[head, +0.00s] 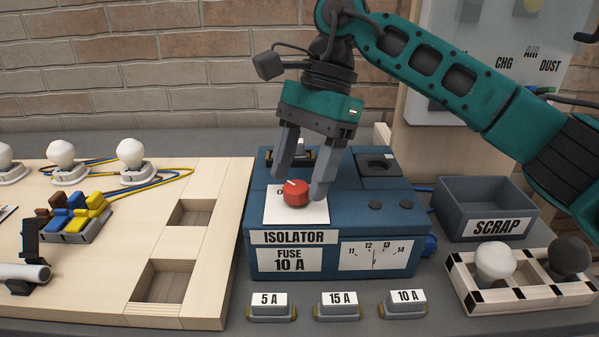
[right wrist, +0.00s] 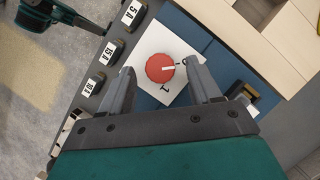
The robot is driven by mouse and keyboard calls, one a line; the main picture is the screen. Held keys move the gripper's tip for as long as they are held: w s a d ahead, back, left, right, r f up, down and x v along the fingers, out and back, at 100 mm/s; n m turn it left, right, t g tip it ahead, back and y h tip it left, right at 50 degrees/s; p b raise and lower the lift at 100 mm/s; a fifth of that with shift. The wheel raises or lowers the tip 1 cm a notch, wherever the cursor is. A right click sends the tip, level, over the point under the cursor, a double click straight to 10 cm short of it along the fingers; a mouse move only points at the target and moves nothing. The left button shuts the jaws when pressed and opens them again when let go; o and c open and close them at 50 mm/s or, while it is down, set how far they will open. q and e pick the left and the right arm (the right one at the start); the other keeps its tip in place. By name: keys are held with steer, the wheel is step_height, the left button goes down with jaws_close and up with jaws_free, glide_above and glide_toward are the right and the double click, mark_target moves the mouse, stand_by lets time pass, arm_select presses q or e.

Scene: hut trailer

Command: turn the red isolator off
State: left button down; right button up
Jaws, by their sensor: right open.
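The red isolator knob (head: 296,193) sits on a white plate (head: 313,214) on top of the blue isolator box (head: 331,234). It also shows in the right wrist view (right wrist: 160,68). Its white mark points to the upper left in the head view; in the right wrist view it points right, towards a small label partly hidden by a finger. A "1" shows on the plate below the knob there. My right gripper (head: 300,184) is open over the plate, one finger on each side of the knob, with gaps to it in the right wrist view. My left gripper is not seen.
Fuses marked 5 A (head: 270,308), 15 A (head: 336,307) and 10 A (head: 405,304) lie before the box. A scrap bin (head: 486,207) and a lamp rack (head: 520,287) stand right. A wooden board (head: 120,260) with lamps and coloured connectors lies left.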

steer(key=p+v, duration=0.1)
steer(key=v, duration=1.1)
steer(key=shift+p, duration=0.4)
